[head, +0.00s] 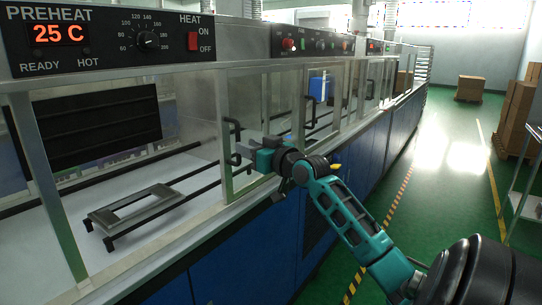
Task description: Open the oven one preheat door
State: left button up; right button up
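The preheat oven fills the left of the head view, under a black panel (100,36) reading PREHEAT and 25 C. Its clear front has a pale metal frame, with a post (225,115) at its right side. A black handle (235,127) stands at that post. My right gripper (246,151) is at the post, just below and right of the handle's upper part. Its fingertips are small and partly hidden by its teal body, so I cannot tell whether they are open or touching the handle. My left gripper is not in view.
Inside the preheat oven, a rectangular metal frame (136,208) sits on dark rails over a white floor. More glazed stations and handles continue to the right above blue cabinets (235,262). Green floor with a striped line lies right; boxes (515,115) stand at the far right.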

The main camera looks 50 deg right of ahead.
jog(key=s+a, duration=0.1)
jog(key=s, duration=0.7)
jog(key=shift+s, duration=0.15)
dwell(0.3)
jog(key=s+a+f+g, duration=0.1)
jog(key=a+f, duration=0.3)
jog(key=f, duration=0.3)
jog(key=a+f+n+g+y, duration=0.1)
jog(key=a+f+g, duration=0.15)
jog(key=f, duration=0.55)
jog(key=s+a+f+g, duration=0.1)
jog(key=a+f, duration=0.3)
jog(key=f, duration=0.3)
jog(key=s+a+f+n+y, duration=0.1)
jog(key=s+a+f, duration=0.3)
jog(key=a, duration=0.3)
jog(key=s+a+f+n+g+y+p, duration=0.1)
jog(key=s+a+f, duration=0.3)
jog(key=a, duration=0.4)
jog(key=s+a+f+n+g+y, duration=0.1)
jog(key=s+a+f, duration=0.3)
jog(key=a+f, duration=0.2)
jog(key=shift+a+f, duration=0.2)
jog(key=shift+a, duration=0.65)
